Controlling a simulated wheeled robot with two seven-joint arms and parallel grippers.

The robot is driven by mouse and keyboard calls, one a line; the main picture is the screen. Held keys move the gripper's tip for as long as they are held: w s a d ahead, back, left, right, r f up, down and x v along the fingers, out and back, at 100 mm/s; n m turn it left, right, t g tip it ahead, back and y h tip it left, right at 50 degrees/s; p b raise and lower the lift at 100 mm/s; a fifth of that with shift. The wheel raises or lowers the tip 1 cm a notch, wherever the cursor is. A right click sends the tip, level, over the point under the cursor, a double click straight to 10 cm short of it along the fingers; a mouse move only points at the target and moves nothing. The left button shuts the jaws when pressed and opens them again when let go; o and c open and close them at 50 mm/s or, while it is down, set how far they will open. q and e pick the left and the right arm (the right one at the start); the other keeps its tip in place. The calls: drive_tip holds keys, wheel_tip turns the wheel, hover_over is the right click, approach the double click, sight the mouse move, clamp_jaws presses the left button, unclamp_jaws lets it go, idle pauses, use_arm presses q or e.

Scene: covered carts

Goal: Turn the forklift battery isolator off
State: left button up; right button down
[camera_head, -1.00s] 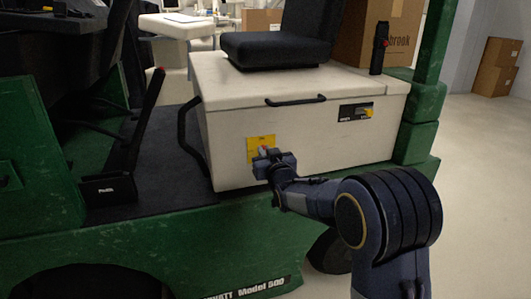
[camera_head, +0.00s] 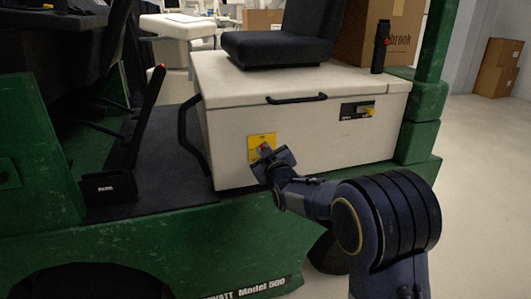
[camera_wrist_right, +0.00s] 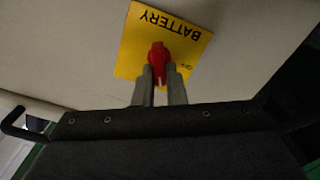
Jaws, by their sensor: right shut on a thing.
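The battery isolator is a red knob (camera_wrist_right: 158,55) on a yellow plate (camera_head: 262,141) marked BATTERY, on the cream battery cover (camera_head: 300,150) of the green forklift (camera_head: 120,245). In the right wrist view the yellow plate (camera_wrist_right: 140,50) shows upside down and tilted. My right gripper (camera_wrist_right: 160,80) has its two fingers shut on the red knob, one on each side. In the head view the right gripper (camera_head: 267,152) is rolled and covers the lower right of the plate. The knob's white mark points down between the fingers in the wrist view. My left gripper is not in view.
A black handle (camera_head: 297,99) runs along the cover's upper edge. A black panel with a yellow part (camera_head: 357,110) is to the right. A curved black grab bar (camera_head: 188,140) stands left of the cover, and the seat (camera_head: 280,48) is above.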

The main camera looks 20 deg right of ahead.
drive_tip(key=n, duration=0.4)
drive_tip(key=f+n+b, duration=0.1)
drive_tip(key=n, duration=0.3)
drive_tip(key=n+b, duration=0.1)
drive_tip(key=n, duration=0.3)
drive_tip(key=shift+a+f+n, duration=0.15)
drive_tip(key=shift+a+n, duration=0.25)
idle(0.3)
drive_tip(key=c, duration=1.5)
unclamp_jaws()
